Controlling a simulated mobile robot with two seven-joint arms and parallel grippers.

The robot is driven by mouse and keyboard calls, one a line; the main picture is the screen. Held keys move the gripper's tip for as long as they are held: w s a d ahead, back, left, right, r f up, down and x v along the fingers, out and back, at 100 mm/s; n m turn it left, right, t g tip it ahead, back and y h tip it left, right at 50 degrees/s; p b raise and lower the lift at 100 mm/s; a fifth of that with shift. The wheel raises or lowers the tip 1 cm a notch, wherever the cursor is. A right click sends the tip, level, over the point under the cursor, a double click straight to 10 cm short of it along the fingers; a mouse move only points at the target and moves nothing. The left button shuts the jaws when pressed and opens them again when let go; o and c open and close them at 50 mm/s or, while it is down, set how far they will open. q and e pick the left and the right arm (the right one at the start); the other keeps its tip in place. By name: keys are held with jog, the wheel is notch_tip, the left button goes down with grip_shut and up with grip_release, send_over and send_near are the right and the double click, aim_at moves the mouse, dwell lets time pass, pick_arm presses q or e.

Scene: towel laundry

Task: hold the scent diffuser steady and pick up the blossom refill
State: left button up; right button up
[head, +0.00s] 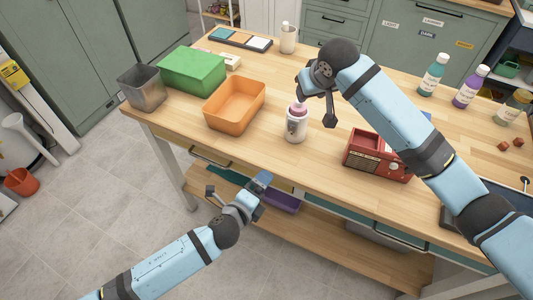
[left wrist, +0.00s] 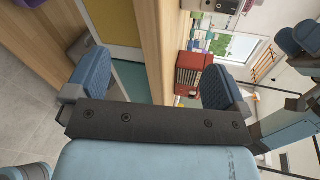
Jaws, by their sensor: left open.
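A white bottle with a pink top (head: 296,124) stands upright near the middle of the table; it looks like the blossom refill. A red box with slots and an open top (head: 376,156) stands to its right near the front edge; it may be the scent diffuser, but I cannot tell for sure. It also seems to show in the left wrist view (left wrist: 190,72). My right gripper (head: 316,100) is over the pink top, fingers apart; contact is unclear. My left gripper (head: 237,188) is open and empty, in front of the table's edge; it also shows in the left wrist view (left wrist: 153,80).
An orange bin (head: 235,104), a green box (head: 193,69) and a grey metal bin (head: 142,88) stand at the left of the wooden table (head: 260,155). Several bottles, including a teal one (head: 432,76) and a purple one (head: 470,88), stand at the right. My right arm crosses the table's right half.

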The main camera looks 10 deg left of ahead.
aim_at(288, 131)
pick_arm(q)
jog(key=w+r+m+h, duration=0.1)
jog(key=w+m, duration=0.1)
jog(key=m, duration=0.3)
jog(key=w+r+m+t+h, duration=0.1)
jog(key=w+r+m, duration=0.1)
jog(key=m, duration=0.4)
jog(key=w+d+r+m+t, duration=0.1)
jog(key=w+m, duration=0.3)
jog(key=m, duration=0.1)
jog(key=shift+r+m+h, duration=0.3)
jog(key=shift+r+h, duration=0.1)
jog(key=x, duration=1.3)
jog(key=shift+w+d+r, duration=0.1)
jog(key=shift+w+d, duration=0.05)
jog(key=shift+w, duration=0.2)
